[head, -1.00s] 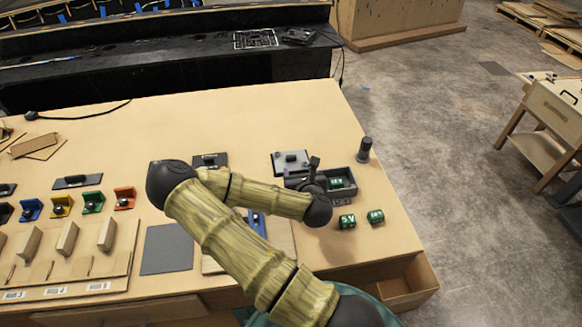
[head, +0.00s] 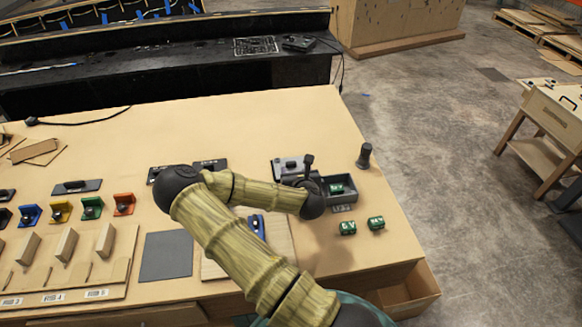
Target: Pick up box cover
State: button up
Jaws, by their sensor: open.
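The box cover (head: 287,164) looks like a flat grey plate with a dark handle, lying on the table at the back right. My gripper (head: 305,170) is open, at the cover's right side and the box's left edge. It partly hides both. Whether a finger touches the cover cannot be told.
A dark upright cylinder (head: 365,156) stands near the table's right edge. Dark handled plates (head: 77,187) (head: 210,165) lie to the left. The table's back middle is clear.

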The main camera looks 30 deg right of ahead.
aim_at(291, 162)
jog(key=p+x, duration=0.1)
jog(key=x, duration=0.2)
jog(key=shift+w+a, duration=0.15)
jog(key=shift+w, duration=0.15)
jog(key=shift+w+f+p, duration=0.35)
jog(key=shift+w, duration=0.15)
jog(key=c, duration=1.1)
jog(key=shift+r, duration=0.15)
notch_tip(291, 162, up, 10)
jog(key=shift+f+b, duration=0.1)
jog(key=shift+b, duration=0.85)
